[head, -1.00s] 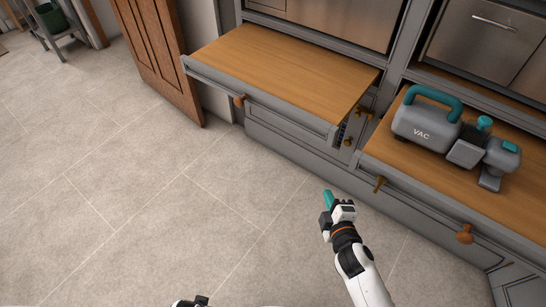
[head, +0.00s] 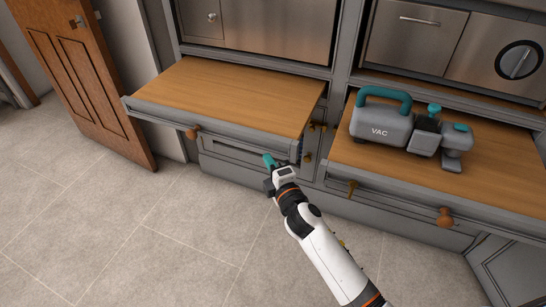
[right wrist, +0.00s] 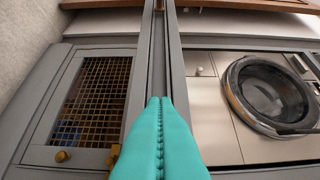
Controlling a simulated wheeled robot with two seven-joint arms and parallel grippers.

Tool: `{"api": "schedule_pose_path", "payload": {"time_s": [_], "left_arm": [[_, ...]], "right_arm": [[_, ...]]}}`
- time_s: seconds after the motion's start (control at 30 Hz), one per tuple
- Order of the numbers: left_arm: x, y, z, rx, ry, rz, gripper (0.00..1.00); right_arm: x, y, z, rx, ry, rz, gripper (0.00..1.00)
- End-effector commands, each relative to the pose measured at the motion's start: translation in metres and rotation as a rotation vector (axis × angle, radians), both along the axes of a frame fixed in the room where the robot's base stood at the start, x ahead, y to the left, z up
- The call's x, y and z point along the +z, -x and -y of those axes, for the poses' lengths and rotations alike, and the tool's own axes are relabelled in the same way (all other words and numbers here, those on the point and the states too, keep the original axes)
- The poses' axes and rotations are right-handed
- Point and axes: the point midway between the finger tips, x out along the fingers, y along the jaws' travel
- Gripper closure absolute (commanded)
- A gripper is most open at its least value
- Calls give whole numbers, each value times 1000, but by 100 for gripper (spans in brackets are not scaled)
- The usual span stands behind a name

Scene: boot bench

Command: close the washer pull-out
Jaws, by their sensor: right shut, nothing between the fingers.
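Two pull-outs with wooden tops stand out from the grey cabinet. The left pull-out (head: 225,95) is bare, with an orange-brown knob (head: 192,132) on its grey front. The right pull-out (head: 350,160) carries the vacuum. A round dark door (head: 519,60), like a washer's, is in the steel front above the right pull-out; a round door also shows in the right wrist view (right wrist: 270,95). My right gripper (head: 268,160) is shut and empty, in front of the left pull-out's right end; its teal fingers meet in the right wrist view (right wrist: 160,135). Contact cannot be told. My left gripper is out of view.
A grey-teal vacuum (head: 385,125) marked VAC stands on the right pull-out. A wooden door (head: 70,75) stands at the left. The tiled floor (head: 130,220) in front is clear. A mesh panel (right wrist: 100,100) with brass knobs shows in the right wrist view.

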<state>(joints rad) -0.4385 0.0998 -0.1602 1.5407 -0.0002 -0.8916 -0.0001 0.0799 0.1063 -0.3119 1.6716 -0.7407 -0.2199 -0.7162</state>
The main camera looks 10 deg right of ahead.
Motion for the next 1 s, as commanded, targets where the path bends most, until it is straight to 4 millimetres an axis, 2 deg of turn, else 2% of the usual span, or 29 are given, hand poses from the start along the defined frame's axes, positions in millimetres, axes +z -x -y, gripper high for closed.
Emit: {"api": "schedule_pose_path", "payload": {"time_s": [0.2,0.6,0.83,1.0], "left_arm": [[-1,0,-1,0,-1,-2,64],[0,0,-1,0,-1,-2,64],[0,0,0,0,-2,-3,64],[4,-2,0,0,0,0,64]], "right_arm": [[0,-16,12,2,0,1,100],[0,-19,14,1,0,0,100],[0,-48,35,0,2,1,100],[0,-55,41,0,1,0,100]]}}
